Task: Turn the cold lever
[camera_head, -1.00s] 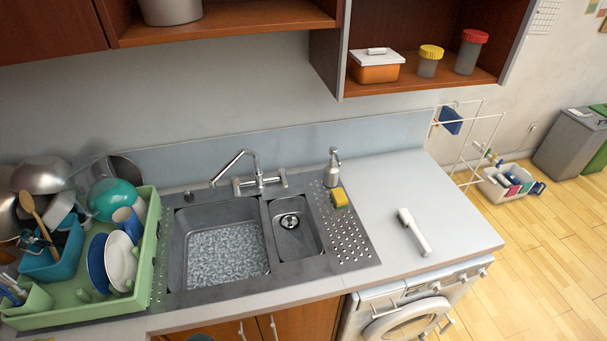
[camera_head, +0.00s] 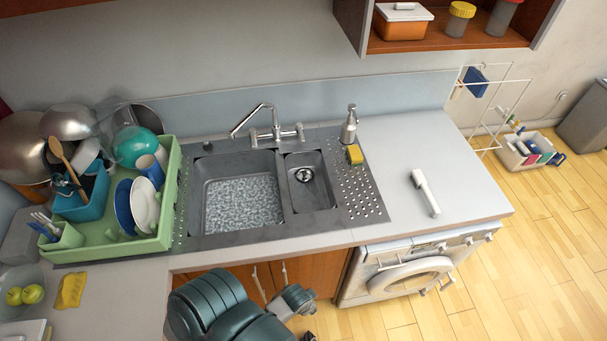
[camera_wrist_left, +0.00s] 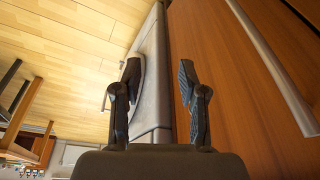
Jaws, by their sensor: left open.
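The chrome tap (camera_head: 265,112) stands behind the sink, its spout angled to the left. It has a lever at the left (camera_head: 254,137) and one at the right (camera_head: 299,131); I cannot tell which is cold. My left gripper (camera_wrist_left: 158,78) is open and empty in the left wrist view. It faces the wooden cabinet doors (camera_wrist_left: 235,75) and the washing machine's side, below the counter and away from the tap. A dark green arm part of mine (camera_head: 225,308) shows at the bottom of the head view, without visible fingertips. My right gripper is not in view.
The sink (camera_head: 190,215) has a large and a small basin. A green dish rack (camera_head: 172,190) full of dishes stands left of it. A soap dispenser (camera_head: 349,125) and yellow sponge (camera_head: 354,154) are near the right lever. A white handled object (camera_head: 426,192) lies on the counter.

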